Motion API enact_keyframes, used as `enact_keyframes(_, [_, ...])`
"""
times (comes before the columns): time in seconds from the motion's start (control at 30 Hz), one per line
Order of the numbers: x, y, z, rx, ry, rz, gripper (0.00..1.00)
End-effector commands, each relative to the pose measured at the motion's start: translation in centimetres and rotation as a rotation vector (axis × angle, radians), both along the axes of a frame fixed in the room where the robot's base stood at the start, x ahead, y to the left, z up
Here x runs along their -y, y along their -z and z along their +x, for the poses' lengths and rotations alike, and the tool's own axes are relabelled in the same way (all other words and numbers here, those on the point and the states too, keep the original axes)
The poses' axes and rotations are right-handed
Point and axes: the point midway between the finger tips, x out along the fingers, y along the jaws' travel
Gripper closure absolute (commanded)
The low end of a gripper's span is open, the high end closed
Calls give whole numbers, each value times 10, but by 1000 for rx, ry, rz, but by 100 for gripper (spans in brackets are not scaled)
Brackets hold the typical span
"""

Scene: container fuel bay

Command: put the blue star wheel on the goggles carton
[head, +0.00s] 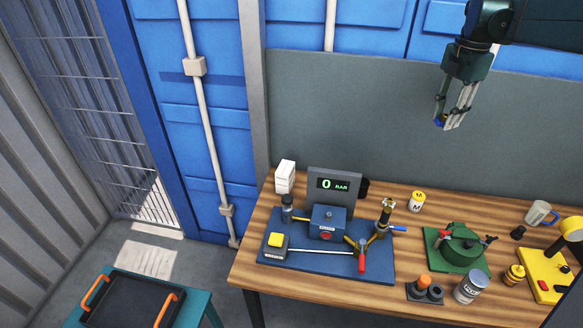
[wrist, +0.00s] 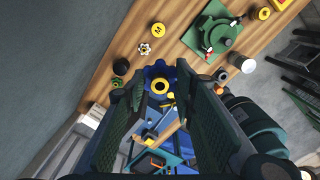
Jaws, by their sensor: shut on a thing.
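The blue star wheel (wrist: 148,74) shows in the wrist view between my fingertips, with a yellow ring at its middle. My gripper (head: 450,120) is shut on it and holds it high above the workbench, in front of the grey wall panel; only a small blue bit shows at the fingertips in the head view. A small white carton (head: 285,177) stands upright at the back left of the bench, left of the gauge. It looks like the goggles carton, but its print is too small to read. My gripper is well to its right and above it.
A gauge block (head: 335,190) reading 0 BAR stands beside the carton, behind a blue valve rig (head: 330,262). A yellow-and-white can (head: 416,201), green vessel (head: 458,248), grey tin (head: 471,287) and mug (head: 541,213) stand farther right. A tray (head: 130,305) lies on a teal stand, lower left.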

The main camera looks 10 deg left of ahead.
Motion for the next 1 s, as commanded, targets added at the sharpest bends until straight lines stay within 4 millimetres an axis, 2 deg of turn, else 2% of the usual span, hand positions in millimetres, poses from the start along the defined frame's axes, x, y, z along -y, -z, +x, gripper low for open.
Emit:
enact_keyframes(0.03, [-16,-1,7,0,-20,0,85])
enact_keyframes(0.5, [-154,3,52,0,-183,0,85])
enact_keyframes(1.0, [-314,10,72,0,-355,0,85])
